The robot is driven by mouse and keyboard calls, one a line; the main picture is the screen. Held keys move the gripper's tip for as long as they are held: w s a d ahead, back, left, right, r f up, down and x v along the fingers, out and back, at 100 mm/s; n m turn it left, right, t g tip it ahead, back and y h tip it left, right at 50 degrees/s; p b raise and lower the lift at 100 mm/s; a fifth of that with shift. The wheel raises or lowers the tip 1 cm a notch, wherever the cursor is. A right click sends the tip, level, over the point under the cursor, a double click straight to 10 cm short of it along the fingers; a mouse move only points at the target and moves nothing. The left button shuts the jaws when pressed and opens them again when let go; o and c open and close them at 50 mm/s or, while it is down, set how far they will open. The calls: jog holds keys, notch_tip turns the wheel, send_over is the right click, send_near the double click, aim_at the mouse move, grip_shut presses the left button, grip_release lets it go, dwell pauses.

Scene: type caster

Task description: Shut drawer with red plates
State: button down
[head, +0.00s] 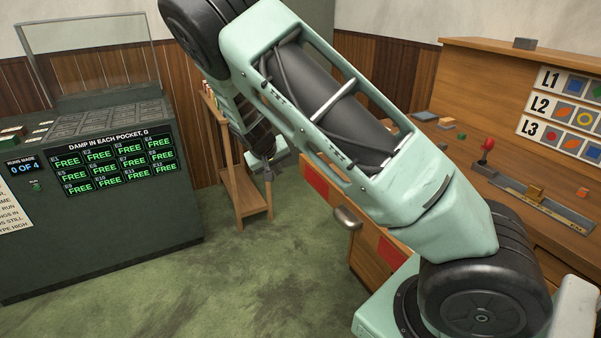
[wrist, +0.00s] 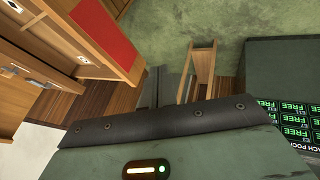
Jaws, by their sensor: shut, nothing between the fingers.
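A wooden drawer front at the desk carries two red plates, a left one (head: 317,185) and a right one (head: 392,250), with a metal handle (head: 347,218) between them. My arm hides the drawer's top, so how far it stands out is unclear. One red plate also shows in the wrist view (wrist: 105,28). My gripper (head: 268,176) is shut and empty, pointing down, left of the drawer front and apart from the handle. Its dark fingers show in the wrist view (wrist: 150,88), near the end of the wooden front with the red plate.
A small wooden stand (head: 242,190) is behind my gripper. A dark green cabinet (head: 100,235) with a display stands at the left. The desk top (head: 450,150) holds small blocks and a red-knobbed lever (head: 486,150). Green floor (head: 270,270) between cabinet and desk is clear.

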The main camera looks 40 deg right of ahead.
jog(key=w+d, duration=0.1)
jog(key=d, duration=0.3)
jog(key=p, duration=0.3)
send_near(305, 177)
notch_tip(305, 177, down, 4)
jog(key=shift+w+d+h, duration=0.3)
jog(key=shift+d+h, duration=0.1)
jog(key=shift+d, duration=0.5)
